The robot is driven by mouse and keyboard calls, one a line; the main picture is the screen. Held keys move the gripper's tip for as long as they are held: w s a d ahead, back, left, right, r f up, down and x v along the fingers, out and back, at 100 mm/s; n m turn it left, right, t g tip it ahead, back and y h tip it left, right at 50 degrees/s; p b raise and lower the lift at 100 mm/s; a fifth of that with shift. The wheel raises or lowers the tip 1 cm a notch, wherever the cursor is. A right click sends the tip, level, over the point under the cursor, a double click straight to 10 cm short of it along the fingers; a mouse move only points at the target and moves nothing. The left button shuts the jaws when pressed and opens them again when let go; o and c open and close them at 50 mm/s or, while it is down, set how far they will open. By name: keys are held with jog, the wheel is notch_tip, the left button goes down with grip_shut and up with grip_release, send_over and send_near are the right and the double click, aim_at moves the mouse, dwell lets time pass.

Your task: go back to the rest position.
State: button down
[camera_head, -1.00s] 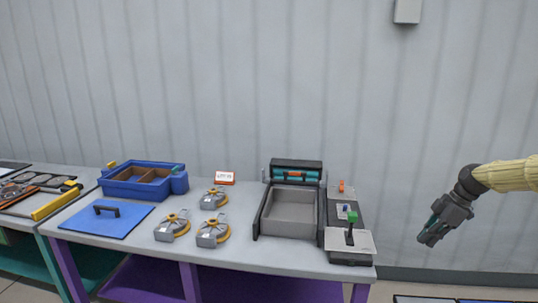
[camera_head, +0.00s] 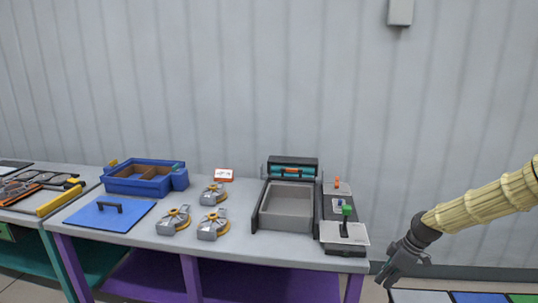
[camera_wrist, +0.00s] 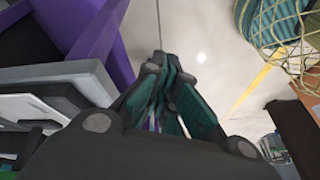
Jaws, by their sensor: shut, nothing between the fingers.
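My gripper (camera_head: 386,281) is at the lower right of the head view, off the table's right end and pointing down and to the left. Its fingers are together and hold nothing. In the wrist view the teal-padded fingers (camera_wrist: 165,85) meet near the picture's middle, with the floor beyond them. The arm above it wears a pale yellow ribbed sleeve.
The grey table (camera_head: 150,238) with purple legs carries a blue box (camera_head: 118,186), a blue lid (camera_head: 90,222), several grey-yellow hook parts (camera_head: 212,225), a grey tray unit (camera_head: 262,212) and a lever panel (camera_head: 332,245). Coloured floor panels (camera_head: 470,297) lie at lower right.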

jog(key=s+a+f+m+h, duration=0.1)
jog(key=s+a+f+m, duration=0.2)
jog(key=s+a+f, duration=0.55)
jog(key=s+a+f+m, duration=0.4)
jog(key=s+a+f, duration=0.1)
jog(key=s+f, duration=0.7)
jog(key=s+f+m+h, duration=0.1)
jog(key=s+f+m, duration=0.1)
jog(key=s, duration=0.9)
jog(key=s+f+m+h, duration=0.2)
jog(key=s+f+m, duration=0.1)
jog(key=s, duration=0.9)
jog(key=shift+a+g, duration=0.15)
jog(key=shift+g, duration=0.25)
